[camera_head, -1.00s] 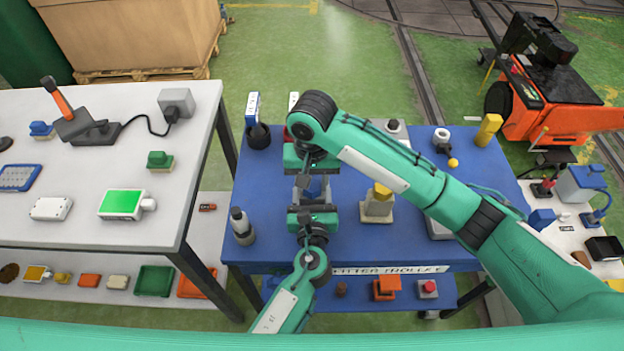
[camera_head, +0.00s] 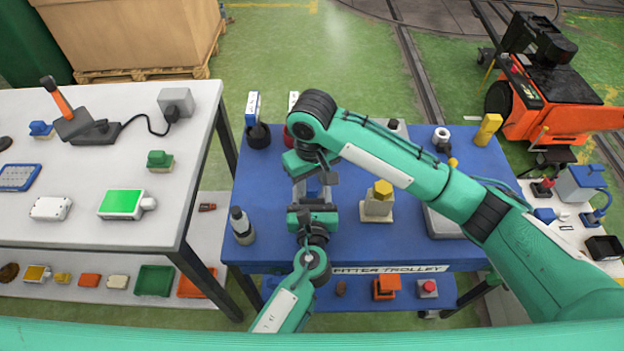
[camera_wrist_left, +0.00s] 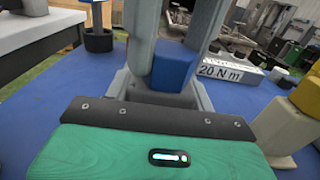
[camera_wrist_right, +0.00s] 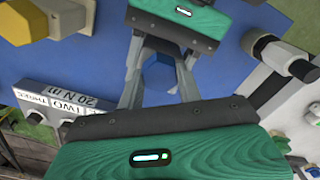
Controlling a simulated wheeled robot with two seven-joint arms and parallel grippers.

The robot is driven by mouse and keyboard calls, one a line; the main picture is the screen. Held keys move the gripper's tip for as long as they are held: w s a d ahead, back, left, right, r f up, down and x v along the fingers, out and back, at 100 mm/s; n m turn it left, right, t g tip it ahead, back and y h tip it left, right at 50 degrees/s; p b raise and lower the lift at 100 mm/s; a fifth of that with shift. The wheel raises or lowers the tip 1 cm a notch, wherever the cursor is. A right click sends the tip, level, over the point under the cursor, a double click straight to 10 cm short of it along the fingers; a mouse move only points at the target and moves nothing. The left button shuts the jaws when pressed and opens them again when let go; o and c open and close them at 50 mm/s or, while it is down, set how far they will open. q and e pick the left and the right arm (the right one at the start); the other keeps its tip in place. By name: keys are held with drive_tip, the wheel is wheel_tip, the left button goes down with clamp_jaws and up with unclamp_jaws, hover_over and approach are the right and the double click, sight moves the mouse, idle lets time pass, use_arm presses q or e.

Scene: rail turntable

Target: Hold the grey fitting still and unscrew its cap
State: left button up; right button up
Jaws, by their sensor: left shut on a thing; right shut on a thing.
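The gripped fitting has a blue six-sided cap (camera_wrist_right: 158,72), which also shows between the fingers in the left wrist view (camera_wrist_left: 174,66). Its grey body is mostly hidden by fingers in all views. My left gripper (camera_head: 313,198) comes from the near side and is shut on the fitting low down. My right gripper (camera_head: 311,184) reaches in from the far side, its fingers on either side of the blue cap and shut on it. The fitting stands on the blue trolley top (camera_head: 275,210).
A pale fitting with a yellow six-sided cap (camera_head: 383,189) stands close to the right. A black and grey bottle-like thing (camera_head: 241,226) stands at the left. A dark round pot (camera_head: 258,136) is at the back left. A white bench (camera_head: 110,225) stands left of the trolley.

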drive_tip(key=n, duration=0.6)
idle(0.4)
drive_tip(key=n, duration=0.6)
drive_tip(key=shift+n, duration=0.6)
drive_tip(key=shift+r, duration=1.65)
